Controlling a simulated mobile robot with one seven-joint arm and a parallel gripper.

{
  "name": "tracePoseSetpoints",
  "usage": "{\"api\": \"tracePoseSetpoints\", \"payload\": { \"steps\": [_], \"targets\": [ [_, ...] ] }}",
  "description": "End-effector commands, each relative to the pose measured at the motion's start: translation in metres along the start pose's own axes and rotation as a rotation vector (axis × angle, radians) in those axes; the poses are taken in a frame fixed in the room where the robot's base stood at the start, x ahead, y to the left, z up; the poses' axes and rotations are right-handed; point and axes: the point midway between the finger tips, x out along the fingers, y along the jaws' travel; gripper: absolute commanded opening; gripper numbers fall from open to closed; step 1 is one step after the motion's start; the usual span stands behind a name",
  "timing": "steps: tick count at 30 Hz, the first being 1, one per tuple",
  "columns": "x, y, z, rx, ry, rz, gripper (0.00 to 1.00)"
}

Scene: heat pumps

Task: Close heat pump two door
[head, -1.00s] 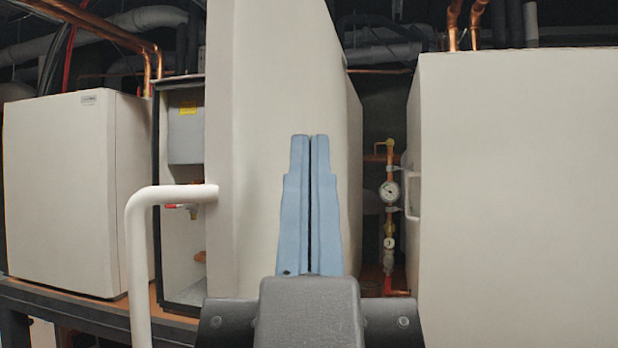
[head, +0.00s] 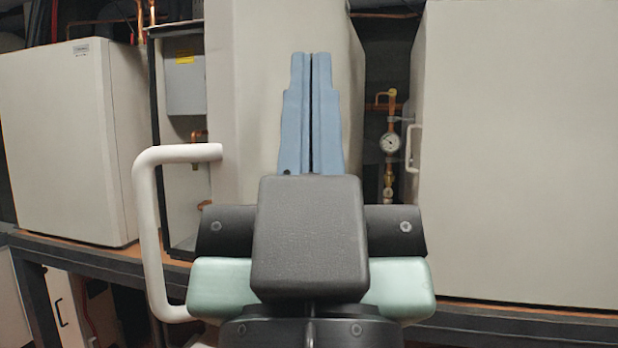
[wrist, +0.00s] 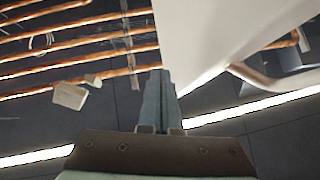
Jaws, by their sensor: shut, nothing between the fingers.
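The white heat pump door (head: 240,100) stands open in the middle of the head view, with its edge and broad face towards me. Its white bar handle (head: 150,230) sticks out at the left. Behind it, the open cabinet interior (head: 180,130) shows a grey box with a yellow label. My gripper (head: 311,55) is shut and empty, pointing forward in front of the door. In the wrist view, my fingertips (wrist: 160,75) are beside the lower left edge of the door (wrist: 220,40), and the handle (wrist: 265,82) is to the right. I cannot tell whether they touch.
A closed white heat pump (head: 60,140) stands at the left and another large white unit (head: 520,150) at the right. Copper pipes with a gauge (head: 390,143) fill the gap right of the door. A dark bench edge (head: 90,260) runs below.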

Motion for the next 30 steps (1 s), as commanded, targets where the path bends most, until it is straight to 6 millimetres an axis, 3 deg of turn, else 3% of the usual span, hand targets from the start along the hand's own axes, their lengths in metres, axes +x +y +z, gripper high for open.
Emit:
{"api": "tracePoseSetpoints", "payload": {
  "steps": [5,8,11,15,18,21,24,27,30],
  "targets": [
    [-0.001,0.001,0.006,0.009,-0.015,-0.001,0.00],
    [-0.006,0.008,0.038,0.066,-0.098,-0.009,0.00],
    [-0.023,0.023,0.099,0.195,-0.263,-0.014,0.00],
    [-0.076,0.050,0.197,0.477,-0.550,0.013,0.00],
    [-0.128,0.065,0.251,0.706,-0.730,0.055,0.00],
    [-0.185,0.077,0.288,0.948,-0.876,0.108,0.00],
    [-0.238,0.085,0.306,1.188,-0.976,0.159,0.00],
    [-0.280,0.090,0.309,1.395,-1.029,0.197,0.00],
    [-0.308,0.092,0.305,1.546,-1.049,0.215,0.00]
  ]
}}
